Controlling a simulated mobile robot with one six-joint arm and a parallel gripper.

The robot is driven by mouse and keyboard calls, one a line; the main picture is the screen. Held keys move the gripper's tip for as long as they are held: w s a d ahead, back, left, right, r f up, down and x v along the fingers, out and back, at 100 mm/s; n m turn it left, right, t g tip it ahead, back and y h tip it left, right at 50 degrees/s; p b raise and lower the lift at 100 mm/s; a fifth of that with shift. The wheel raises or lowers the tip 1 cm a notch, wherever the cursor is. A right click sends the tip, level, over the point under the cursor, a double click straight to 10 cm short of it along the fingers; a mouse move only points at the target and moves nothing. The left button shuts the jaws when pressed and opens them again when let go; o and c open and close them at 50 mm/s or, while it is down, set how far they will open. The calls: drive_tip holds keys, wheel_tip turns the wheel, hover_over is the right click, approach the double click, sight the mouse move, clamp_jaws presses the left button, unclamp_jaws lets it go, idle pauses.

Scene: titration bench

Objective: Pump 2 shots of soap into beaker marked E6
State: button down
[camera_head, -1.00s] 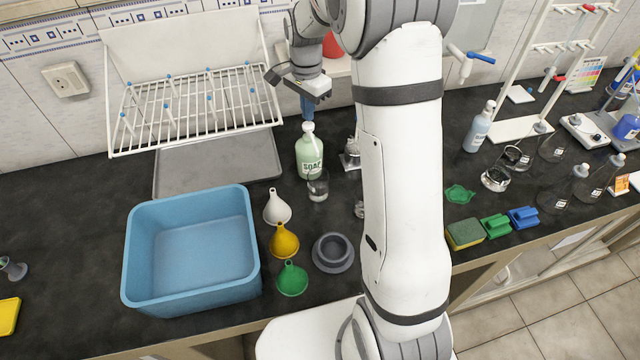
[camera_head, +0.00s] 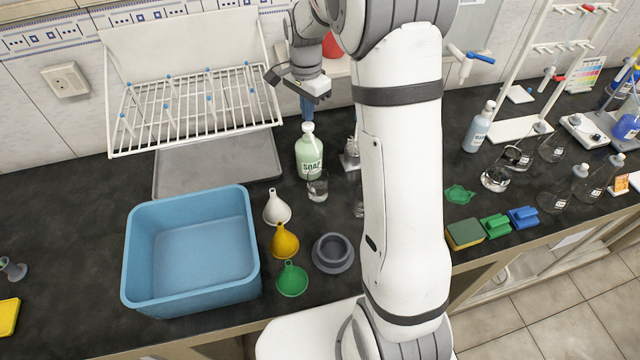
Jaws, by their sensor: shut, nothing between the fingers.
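The pale green soap bottle (camera_head: 309,157) stands upright on the dark bench, its white pump head (camera_head: 308,128) on top. A small clear glass beaker (camera_head: 317,187) stands right in front of the bottle, on its near side. Any marking on this beaker is too small to read. My gripper (camera_head: 307,112) points down directly above the pump head, with its blue fingers shut and nothing held. I cannot tell whether the fingertips touch the pump head.
A blue basin (camera_head: 190,296) stands at the left front. White, yellow (camera_head: 285,240) and green funnels and a grey round piece (camera_head: 333,253) lie near the beaker. A drying rack (camera_head: 195,105) is behind. My arm hides part of the bench; glassware (camera_head: 495,178) stands at right.

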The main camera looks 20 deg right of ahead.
sight(308, 124)
drive_tip(key=shift+f, duration=0.15)
idle(0.4)
drive_tip(key=shift+f+b, duration=1.1)
drive_tip(key=shift+f, duration=0.4)
drive_tip(key=shift+r, duration=0.1)
drive_tip(key=shift+r+p, duration=1.05)
drive_tip(key=shift+r, duration=0.45)
drive_tip(key=shift+f, duration=0.2)
drive_tip(key=shift+f+b, duration=1)
drive_tip(key=shift+f, duration=0.3)
drive_tip(key=shift+r, duration=0.1)
drive_tip(key=shift+r+p, duration=0.95)
drive_tip(key=shift+r, duration=0.4)
